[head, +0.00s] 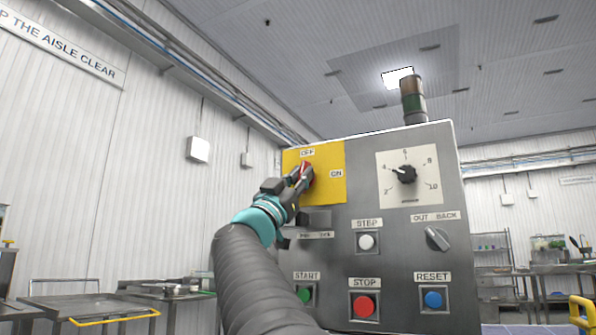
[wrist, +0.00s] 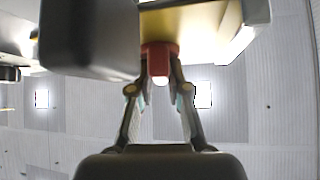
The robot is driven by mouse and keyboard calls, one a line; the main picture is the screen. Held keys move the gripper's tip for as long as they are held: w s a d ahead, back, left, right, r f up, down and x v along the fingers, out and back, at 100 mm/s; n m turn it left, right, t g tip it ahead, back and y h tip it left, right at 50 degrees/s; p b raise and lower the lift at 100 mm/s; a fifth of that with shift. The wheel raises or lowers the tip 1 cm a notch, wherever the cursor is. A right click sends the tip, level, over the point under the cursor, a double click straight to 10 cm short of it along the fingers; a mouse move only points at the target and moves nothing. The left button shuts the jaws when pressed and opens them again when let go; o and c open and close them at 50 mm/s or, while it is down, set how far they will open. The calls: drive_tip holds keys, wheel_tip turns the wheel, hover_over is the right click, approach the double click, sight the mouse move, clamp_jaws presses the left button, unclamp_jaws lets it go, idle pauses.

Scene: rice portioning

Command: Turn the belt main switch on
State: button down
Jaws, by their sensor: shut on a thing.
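The belt main switch is a red handle (head: 307,176) on a yellow plate (head: 328,185) at the upper left of the grey control panel (head: 400,255). The plate carries an OFF label at its top and an ON label at its right. My gripper (head: 300,178) reaches it from the lower left and is shut on the red handle. The handle seems to point up toward OFF, partly hidden by the fingers. In the wrist view the red handle (wrist: 160,62) sits between my two fingertips (wrist: 160,80).
A dial (head: 406,173), a STEP button (head: 366,242), an OUT/BACK knob (head: 437,238) and START, STOP and RESET buttons share the panel. A signal lamp (head: 413,100) stands on top. A metal table (head: 85,306) is at the lower left.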

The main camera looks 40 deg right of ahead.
drive_tip(key=m+g+p, duration=0.1)
drive_tip(key=m+g, duration=0.3)
drive_tip(key=m+g+y+p, duration=0.1)
drive_tip(key=m+g, duration=0.3)
drive_tip(key=m, duration=0.1)
drive_tip(key=shift+r+y+p, duration=0.2)
drive_tip(key=shift+y+p, duration=0.1)
drive_tip(key=shift+f+m+g+y, duration=0.1)
drive_tip(key=shift+m+g+y, duration=0.7)
drive_tip(key=shift+m, duration=0.7)
drive_tip(key=shift+m+g+y, duration=0.8)
drive_tip(key=shift+m, duration=0.7)
drive_tip(key=shift+m+g+y, duration=0.3)
drive_tip(key=shift+m+y, duration=0.1)
drive_tip(key=shift+m, duration=0.1)
drive_tip(key=shift+s, duration=0.1)
drive_tip(key=c, duration=1.1)
unclamp_jaws()
drive_tip(key=shift+s+d, duration=0.1)
drive_tip(key=shift+d, duration=0.1)
drive_tip(key=shift+a, duration=0.1)
drive_tip(key=shift+f, duration=0.1)
drive_tip(key=shift+w+a+f, duration=0.1)
drive_tip(key=shift+w+a, duration=0.2)
drive_tip(key=v, duration=1.1)
drive_tip(key=shift+a, duration=0.15)
